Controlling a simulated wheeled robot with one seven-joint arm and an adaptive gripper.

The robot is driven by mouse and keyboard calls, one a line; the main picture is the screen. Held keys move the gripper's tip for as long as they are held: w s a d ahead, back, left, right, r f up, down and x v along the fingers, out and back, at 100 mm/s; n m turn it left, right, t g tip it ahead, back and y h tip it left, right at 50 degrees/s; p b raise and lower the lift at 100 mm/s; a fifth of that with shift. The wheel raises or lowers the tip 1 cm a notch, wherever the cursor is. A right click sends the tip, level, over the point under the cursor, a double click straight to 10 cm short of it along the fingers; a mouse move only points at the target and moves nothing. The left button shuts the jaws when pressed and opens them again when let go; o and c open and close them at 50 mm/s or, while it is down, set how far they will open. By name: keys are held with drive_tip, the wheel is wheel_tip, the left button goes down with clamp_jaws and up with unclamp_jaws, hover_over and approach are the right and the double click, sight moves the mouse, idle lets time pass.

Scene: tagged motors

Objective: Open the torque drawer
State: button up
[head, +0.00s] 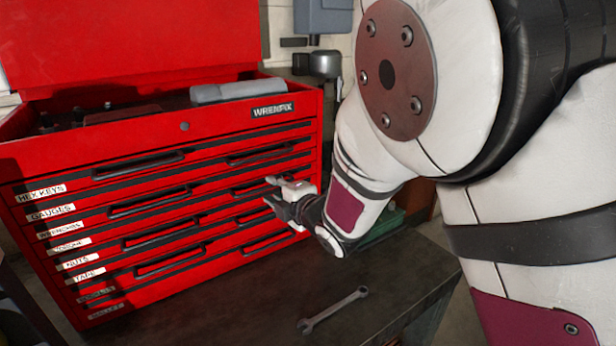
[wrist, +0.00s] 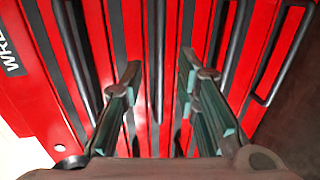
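The torque drawer's label (head: 70,244) is about halfway down the column, between the wrenches label above and a nuts label below. My gripper (head: 272,192) is in front of the right half of the drawer fronts and covers part of the handles there. In the wrist view my gripper (wrist: 160,72) is open and empty, its two fingers pointing at the drawers. A dark bar handle (wrist: 155,35) lies between the fingertips; I cannot tell whether they touch it.
The chest's lid is raised, and a grey case (head: 238,90) lies in its top tray. A wrench (head: 333,309) lies on the dark bench top (head: 245,305) in front of the chest. The bench before the drawers is otherwise mostly clear. A green object (head: 385,224) sits behind my arm.

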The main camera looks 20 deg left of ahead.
sight(269, 187)
drive_tip(key=shift+x, duration=1.7)
clamp_jaws()
